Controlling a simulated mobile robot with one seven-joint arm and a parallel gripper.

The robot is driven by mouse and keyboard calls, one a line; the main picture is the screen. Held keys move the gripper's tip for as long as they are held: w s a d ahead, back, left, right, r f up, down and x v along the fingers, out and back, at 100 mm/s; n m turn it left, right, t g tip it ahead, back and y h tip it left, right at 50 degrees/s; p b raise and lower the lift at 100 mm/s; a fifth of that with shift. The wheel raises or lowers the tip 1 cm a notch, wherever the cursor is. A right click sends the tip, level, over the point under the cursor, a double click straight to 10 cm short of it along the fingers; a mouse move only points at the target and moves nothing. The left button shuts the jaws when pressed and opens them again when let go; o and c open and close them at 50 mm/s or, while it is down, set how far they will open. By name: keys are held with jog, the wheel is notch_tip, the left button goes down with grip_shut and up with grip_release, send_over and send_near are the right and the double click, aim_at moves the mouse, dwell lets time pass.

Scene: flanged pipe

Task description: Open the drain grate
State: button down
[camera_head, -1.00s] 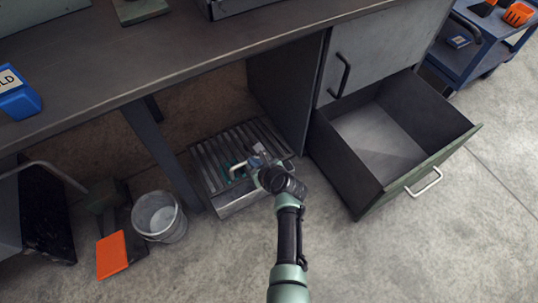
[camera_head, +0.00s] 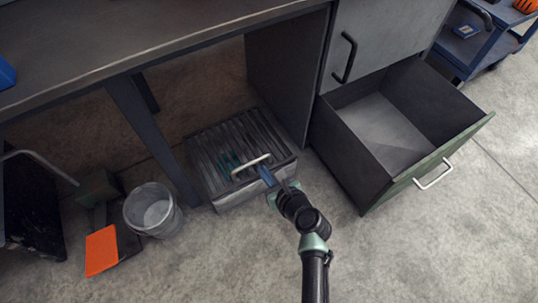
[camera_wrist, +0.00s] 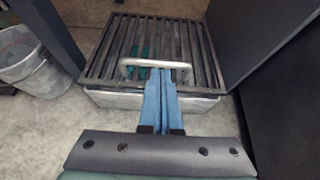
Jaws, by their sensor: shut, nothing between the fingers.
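The drain grate (camera_head: 218,140) is a dark slatted cover lying flat on a low light-grey box (camera_head: 235,192) under the workbench. A pale bar handle (camera_head: 251,167) stands up at its front edge. The grate also shows in the wrist view (camera_wrist: 155,40), with its handle (camera_wrist: 155,64) crossing ahead of my fingers. Teal bits show below the slats. My gripper (camera_head: 264,172) is at the front of the box, near the right part of the handle. In the wrist view its blue fingers (camera_wrist: 160,85) are together, with nothing between them; whether they touch the handle I cannot tell.
An open empty drawer (camera_head: 390,140) juts out to the right of the box. The bench leg (camera_head: 150,138) and cabinet side (camera_head: 285,82) flank the grate. The floor in front is clear.

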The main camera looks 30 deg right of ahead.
aim_at(258, 175)
jog(key=shift+g, duration=0.5)
jog(key=shift+w+f+b, duration=1.2)
jog(key=shift+f+b, duration=0.3)
jog(key=shift+b, duration=0.8)
jog(key=shift+w+f+b, duration=1.15)
jog(key=shift+f+b, duration=0.3)
jog(key=shift+b, duration=0.8)
jog(key=shift+r, duration=0.15)
